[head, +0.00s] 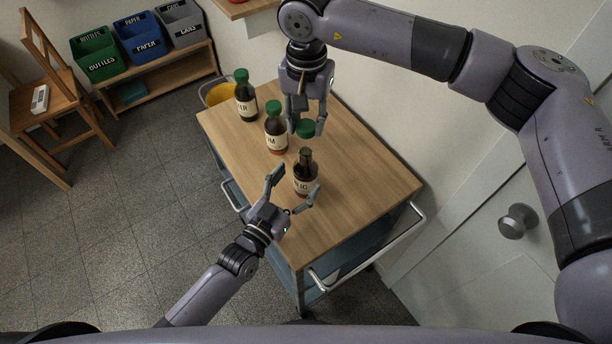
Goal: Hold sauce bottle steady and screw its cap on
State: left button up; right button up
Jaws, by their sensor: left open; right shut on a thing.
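An uncapped dark sauce bottle (305,178) with a pale label stands upright on the wooden top of a cart (370,190). Its open neck shows. A green cap (306,129) is held by my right gripper (306,125), which points down and is shut on it above and just behind the bottle neck in the head view. A gap shows between the cap and the neck. My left gripper (298,180) is open, low at the near side of the bottle, one finger to its left and one at its right. I cannot tell whether the fingers touch it.
Two green-capped bottles stand behind on the cart, a middle one (276,130) and a farther one (245,98). The cart's right and front top is clear. A yellow bucket (219,94) stands beyond the cart. A wall and door (490,245) lie to the right.

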aim_at(299, 177)
pick_arm(q)
jog(key=shift+x, duration=2.4)
jog(key=shift+s+a, duration=0.1)
jog(key=shift+c, duration=0.3)
grip_shut()
